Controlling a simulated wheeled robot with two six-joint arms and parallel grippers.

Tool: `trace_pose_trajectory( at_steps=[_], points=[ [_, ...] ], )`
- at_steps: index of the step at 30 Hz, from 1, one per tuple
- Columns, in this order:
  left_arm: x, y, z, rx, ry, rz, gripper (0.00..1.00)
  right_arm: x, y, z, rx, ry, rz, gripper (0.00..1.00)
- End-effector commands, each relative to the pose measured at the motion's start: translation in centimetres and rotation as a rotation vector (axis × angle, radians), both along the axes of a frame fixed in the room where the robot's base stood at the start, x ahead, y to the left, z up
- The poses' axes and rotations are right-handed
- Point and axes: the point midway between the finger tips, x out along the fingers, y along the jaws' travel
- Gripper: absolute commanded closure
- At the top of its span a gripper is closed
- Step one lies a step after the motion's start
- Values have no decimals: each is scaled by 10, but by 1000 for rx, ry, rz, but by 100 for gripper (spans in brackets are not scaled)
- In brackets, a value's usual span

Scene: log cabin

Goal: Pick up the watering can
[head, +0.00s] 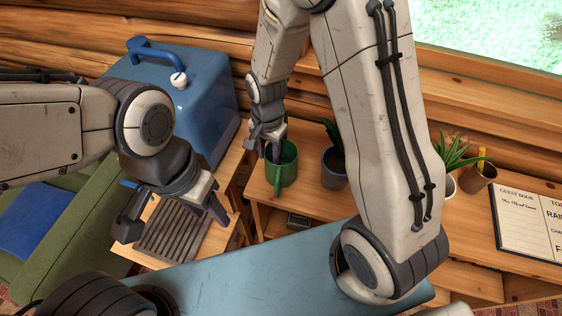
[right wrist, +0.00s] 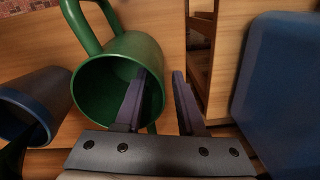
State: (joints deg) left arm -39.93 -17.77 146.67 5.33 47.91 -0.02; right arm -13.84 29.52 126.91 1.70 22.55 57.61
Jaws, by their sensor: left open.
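The green watering can (head: 288,172) stands on the wooden shelf in the head view. In the right wrist view the can (right wrist: 122,48) shows its round open top and a looped handle at the upper left. My right gripper (head: 263,153) is at the can's rim. In the right wrist view the right gripper (right wrist: 161,78) has its fingers apart, one over the can's opening and one outside its wall, with visible gaps. My left gripper (head: 172,212) is open and empty above a slatted rack, away from the can.
A blue pot (head: 333,170) with a plant stands close beside the can. A large blue container (head: 205,85) is to the left. The log wall is behind.

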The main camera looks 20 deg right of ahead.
Motion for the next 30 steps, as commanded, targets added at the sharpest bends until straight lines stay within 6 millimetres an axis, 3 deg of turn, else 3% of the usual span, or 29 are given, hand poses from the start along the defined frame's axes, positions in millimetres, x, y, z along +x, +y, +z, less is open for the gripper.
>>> trace_pose_trajectory(
  at_steps=[3, 11, 14, 30],
  points=[
    [0, 0, 0, 0, 0, 0, 50, 0, 0, -12, 0, 1, 1, 62],
    [0, 0, 0, 0, 0, 0, 50, 0, 0, -14, 1, -1, 1, 62],
    [0, 0, 0, 0, 0, 0, 50, 0, 0, -14, 1, -1, 1, 100],
    [0, 0, 0, 0, 0, 0, 50, 0, 0, -14, 0, -1, 1, 100]
  ],
)
